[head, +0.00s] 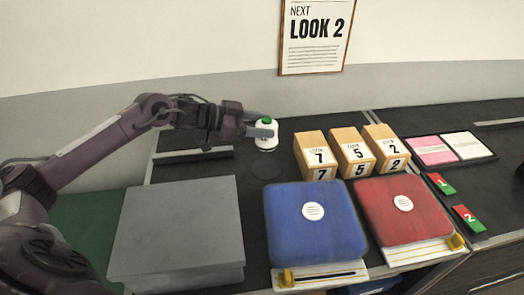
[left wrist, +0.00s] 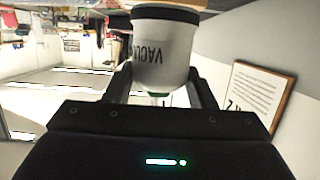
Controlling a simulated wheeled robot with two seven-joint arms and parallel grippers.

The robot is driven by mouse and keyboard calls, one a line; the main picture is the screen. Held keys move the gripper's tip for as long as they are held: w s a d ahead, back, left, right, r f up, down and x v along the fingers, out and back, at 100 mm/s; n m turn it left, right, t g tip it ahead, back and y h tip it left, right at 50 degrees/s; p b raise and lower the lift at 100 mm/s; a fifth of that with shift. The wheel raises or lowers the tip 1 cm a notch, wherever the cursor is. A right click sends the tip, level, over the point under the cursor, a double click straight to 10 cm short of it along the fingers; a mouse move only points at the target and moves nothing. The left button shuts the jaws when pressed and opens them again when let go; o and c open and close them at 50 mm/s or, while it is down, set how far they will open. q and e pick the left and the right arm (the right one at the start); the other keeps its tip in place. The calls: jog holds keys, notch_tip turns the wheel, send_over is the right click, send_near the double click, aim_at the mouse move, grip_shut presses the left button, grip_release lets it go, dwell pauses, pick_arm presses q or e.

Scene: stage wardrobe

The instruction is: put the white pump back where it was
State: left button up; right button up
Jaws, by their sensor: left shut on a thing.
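The white pump (head: 265,141) has a green top and hangs upright from my left gripper (head: 264,128), whose fingers are shut on it near its upper part. It appears to be just above the dark counter, close behind a thin round outline (head: 270,171) marked there. I cannot tell for certain whether its base touches the counter. In the left wrist view the pump (left wrist: 160,58) shows lettering and a dark base band between the two fingers (left wrist: 160,88). My right gripper is not in view.
Tan numbered boxes (head: 315,155) stand just right of the pump. A blue cushion-like case (head: 312,235) and a red one (head: 405,225) lie in front. A large grey box (head: 180,225) is at the front left. A card tray (head: 485,159) lies at the right.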

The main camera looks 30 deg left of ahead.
aim_at(261, 141)
pick_arm(q)
notch_tip(261, 141, down, 5)
jog(key=shift+w+r, duration=0.1)
jog(key=shift+r, duration=0.1)
jog(key=shift+f, duration=0.45)
notch_tip(261, 141, down, 4)
jog(key=shift+r+p, duration=0.1)
jog(key=shift+p, duration=0.2)
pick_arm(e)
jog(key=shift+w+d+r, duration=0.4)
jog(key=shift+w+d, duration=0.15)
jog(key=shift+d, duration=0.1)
pick_arm(q)
jog(key=shift+d, duration=0.1)
jog(key=shift+f, duration=0.2)
jog(key=o, duration=1.2)
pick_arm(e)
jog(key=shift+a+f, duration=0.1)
